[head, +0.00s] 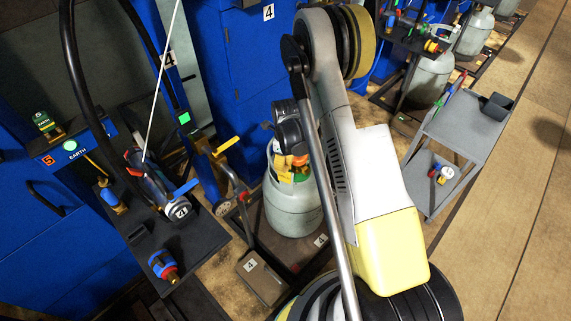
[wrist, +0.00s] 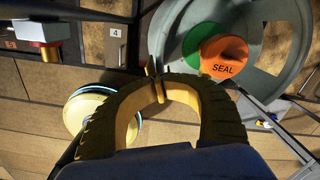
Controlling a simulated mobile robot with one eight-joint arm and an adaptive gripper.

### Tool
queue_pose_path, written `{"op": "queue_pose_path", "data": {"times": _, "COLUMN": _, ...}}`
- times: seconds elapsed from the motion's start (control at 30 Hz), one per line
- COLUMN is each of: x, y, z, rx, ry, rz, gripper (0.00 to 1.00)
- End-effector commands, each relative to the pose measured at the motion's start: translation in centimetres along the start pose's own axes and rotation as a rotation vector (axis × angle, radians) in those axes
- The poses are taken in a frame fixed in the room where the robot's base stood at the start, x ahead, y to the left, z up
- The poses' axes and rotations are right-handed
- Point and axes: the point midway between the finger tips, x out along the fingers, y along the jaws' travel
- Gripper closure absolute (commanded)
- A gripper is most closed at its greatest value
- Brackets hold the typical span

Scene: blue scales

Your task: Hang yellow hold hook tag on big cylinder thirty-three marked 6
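My gripper (wrist: 157,88) shows in the wrist view with its curved black, yellow-lined fingers meeting at the tips. In the head view my gripper (head: 287,128) is partly hidden, above a grey cylinder (head: 292,212) standing in a bay marked 4. In the wrist view the cylinder's grey collar (wrist: 185,75) lies just beyond the fingertips, with a green disc and an orange SEAL cap (wrist: 223,58) inside. A yellow patch (head: 285,177) shows on this cylinder, but I cannot tell whether it is the hold tag. No cylinder marked 6 is readable.
More grey cylinders (head: 428,80) stand in the row at upper right. A grey cart (head: 470,130) with small fittings stands at right, beside open floor. A dark shelf (head: 180,245) with a gauge is at left. Blue cabinets (head: 240,50) line the back.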

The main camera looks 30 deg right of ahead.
Motion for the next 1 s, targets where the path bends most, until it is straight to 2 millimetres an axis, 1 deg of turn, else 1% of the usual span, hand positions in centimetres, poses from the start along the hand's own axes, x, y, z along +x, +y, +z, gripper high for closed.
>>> {"op": "queue_pose_path", "data": {"times": 0.1, "x": 0.35, "y": -0.08, "z": -0.01, "rx": 0.001, "ry": 0.0, "rz": -0.001, "gripper": 1.0}}
{"op": "queue_pose_path", "data": {"times": 0.37, "x": 0.4, "y": -0.06, "z": -0.02, "rx": 0.001, "ry": 0.0, "rz": -0.001, "gripper": 1.0}}
{"op": "queue_pose_path", "data": {"times": 0.4, "x": 0.4, "y": -0.06, "z": -0.02, "rx": 0.001, "ry": 0.0, "rz": -0.001, "gripper": 0.89}}
{"op": "queue_pose_path", "data": {"times": 0.47, "x": 0.39, "y": -0.05, "z": -0.02, "rx": 0.001, "ry": 0.0, "rz": -0.001, "gripper": 0.71}}
{"op": "queue_pose_path", "data": {"times": 0.5, "x": 0.38, "y": -0.04, "z": -0.02, "rx": 0.001, "ry": 0.0, "rz": -0.001, "gripper": 0.66}}
{"op": "queue_pose_path", "data": {"times": 1.0, "x": 0.34, "y": -0.02, "z": -0.01, "rx": 0.0, "ry": 0.0, "rz": 0.0, "gripper": 0.66}}
